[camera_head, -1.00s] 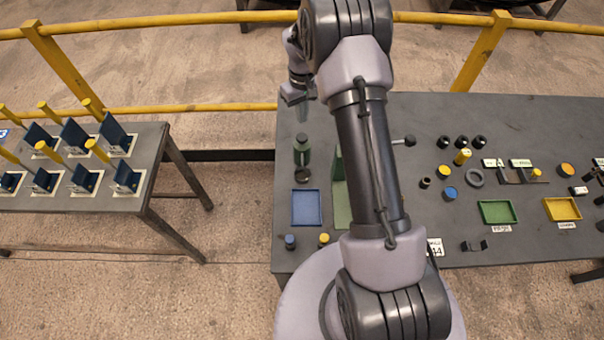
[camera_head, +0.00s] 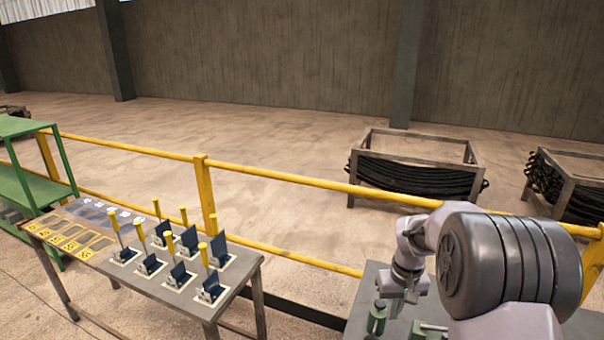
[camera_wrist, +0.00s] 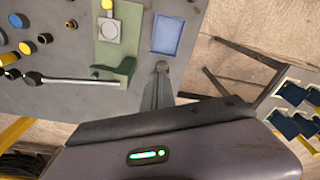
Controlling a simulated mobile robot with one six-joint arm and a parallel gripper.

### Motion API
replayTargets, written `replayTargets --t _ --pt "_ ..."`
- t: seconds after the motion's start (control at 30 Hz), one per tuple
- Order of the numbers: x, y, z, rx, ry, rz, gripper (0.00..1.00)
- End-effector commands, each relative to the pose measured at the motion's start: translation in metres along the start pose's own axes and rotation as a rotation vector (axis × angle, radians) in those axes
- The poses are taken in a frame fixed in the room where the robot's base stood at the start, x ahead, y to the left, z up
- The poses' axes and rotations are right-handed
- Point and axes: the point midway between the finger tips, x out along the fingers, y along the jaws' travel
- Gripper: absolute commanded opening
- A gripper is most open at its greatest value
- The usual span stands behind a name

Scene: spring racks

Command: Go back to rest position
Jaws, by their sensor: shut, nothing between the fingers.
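My gripper (camera_head: 396,302) hangs at the end of my folded arm at the lower right of the head view, above the near end of the grey table. Its fingers (camera_wrist: 158,92) point down at the table in the wrist view and are shut with nothing between them. The wrist view shows a green plate (camera_wrist: 118,45) with a grey lever and a blue tray (camera_wrist: 168,33) on the table. My arm hides most of the tabletop in the head view.
A second table (camera_head: 188,303) on the left carries several blue units with yellow handles. A yellow rail (camera_head: 270,173) runs behind both tables. Green shelving (camera_head: 25,160) stands at far left. Metal crates (camera_head: 415,175) with dark springs stand on open floor beyond the rail.

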Motion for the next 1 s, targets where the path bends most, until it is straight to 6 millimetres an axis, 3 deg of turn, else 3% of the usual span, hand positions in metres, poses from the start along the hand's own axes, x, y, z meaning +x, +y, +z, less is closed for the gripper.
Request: replayTargets --t 0.17,0.27,0.37,0.43,0.5,0.63,0.77,1.0 --pt "-0.042 -0.027 0.028 0.070 0.077 -0.014 0.00" --pt "-0.066 -0.047 0.057 0.122 0.128 -0.031 0.00" --pt "-0.086 -0.071 0.101 0.186 0.195 -0.060 0.00" --pt "-0.092 -0.091 0.145 0.241 0.252 -0.093 0.00" --pt "-0.089 -0.108 0.191 0.298 0.304 -0.131 0.00" --pt "-0.071 -0.128 0.253 0.375 0.368 -0.196 0.00" --pt "-0.060 -0.136 0.280 0.410 0.395 -0.228 0.00" --pt "-0.062 -0.137 0.283 0.417 0.397 -0.233 0.00"
